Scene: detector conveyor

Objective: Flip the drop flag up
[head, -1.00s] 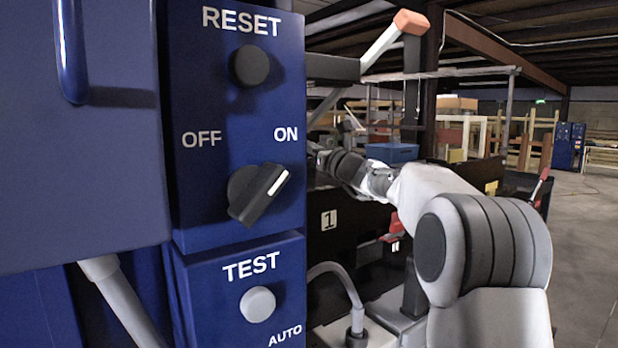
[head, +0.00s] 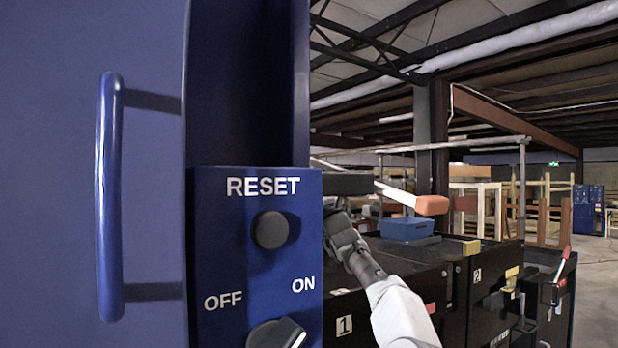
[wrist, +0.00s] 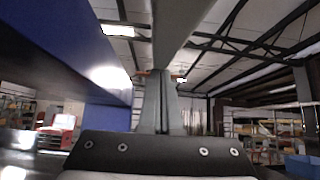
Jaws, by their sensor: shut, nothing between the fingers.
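A pale bar with an orange tip (head: 430,205) sticks out to the right beyond the blue control box in the head view. It may be the drop flag; I cannot tell for sure. It slopes slightly down toward its tip. My gripper shows in the wrist view (wrist: 163,78), its fingers together and empty, pointing away under a grey beam (wrist: 172,30). In the head view my arm reaches forward beside the control box, and its end lies below a dark horizontal part (head: 347,183). The fingertips are hidden there, and contact cannot be told.
The blue control box (head: 212,250) with a RESET button (head: 270,230) and OFF/ON knob (head: 276,334) stands close at left. A blue door handle (head: 108,195) sticks out beside it. Black numbered bins (head: 425,275) and a red-handled lever (head: 566,252) stand at right.

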